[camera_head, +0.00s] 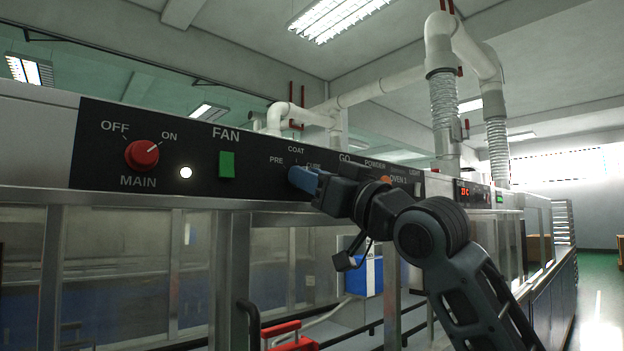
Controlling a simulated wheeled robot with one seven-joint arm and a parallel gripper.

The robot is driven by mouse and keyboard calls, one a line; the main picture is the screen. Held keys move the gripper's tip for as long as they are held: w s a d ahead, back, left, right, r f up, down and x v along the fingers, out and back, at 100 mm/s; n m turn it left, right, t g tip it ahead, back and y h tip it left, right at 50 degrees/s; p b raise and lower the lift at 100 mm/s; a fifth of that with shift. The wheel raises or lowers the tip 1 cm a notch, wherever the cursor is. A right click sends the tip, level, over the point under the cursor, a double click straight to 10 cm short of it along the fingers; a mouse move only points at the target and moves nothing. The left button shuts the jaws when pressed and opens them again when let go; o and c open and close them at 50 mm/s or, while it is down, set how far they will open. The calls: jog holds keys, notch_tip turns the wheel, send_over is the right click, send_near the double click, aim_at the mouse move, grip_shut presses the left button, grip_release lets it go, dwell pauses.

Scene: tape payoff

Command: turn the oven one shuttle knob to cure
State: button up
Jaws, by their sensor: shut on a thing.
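The oven one shuttle knob (301,178) is blue and sits on the black control panel (262,160), among the labels PRE, COAT and CURE. PRE is to its left, COAT above it and CURE to its upper right. My gripper (317,183) reaches in from the right and is shut on the knob. The gripper hides the knob's right side, and I cannot tell which label the knob points to.
A red MAIN knob (141,154), a white lamp (186,172) and a green FAN button (226,164) are left on the panel. An orange button (385,180) is close behind my wrist. A metal frame with clear panes runs below.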

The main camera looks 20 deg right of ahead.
jog(key=shift+a+m+p, duration=0.15)
jog(key=shift+m+p, duration=0.25)
jog(key=shift+p, duration=0.05)
jog(key=shift+s+a+r+m+h+p, duration=0.1)
jog(key=shift+m+h+p, duration=1.3)
jog(key=shift+m+p, duration=1.1)
jog(key=shift+a+m+h+p, duration=0.1)
jog(key=shift+m+h+p, duration=1.3)
jog(key=shift+m+p, duration=1.15)
jog(key=shift+s+a+r+m+h+p, duration=0.1)
jog(key=shift+m+h+p, duration=1.3)
jog(key=shift+m+p, duration=1.1)
jog(key=shift+d+f+m+b, duration=0.1)
jog(key=shift+m+b, duration=0.3)
jog(key=shift+m, duration=0.25)
jog(key=o, duration=1)
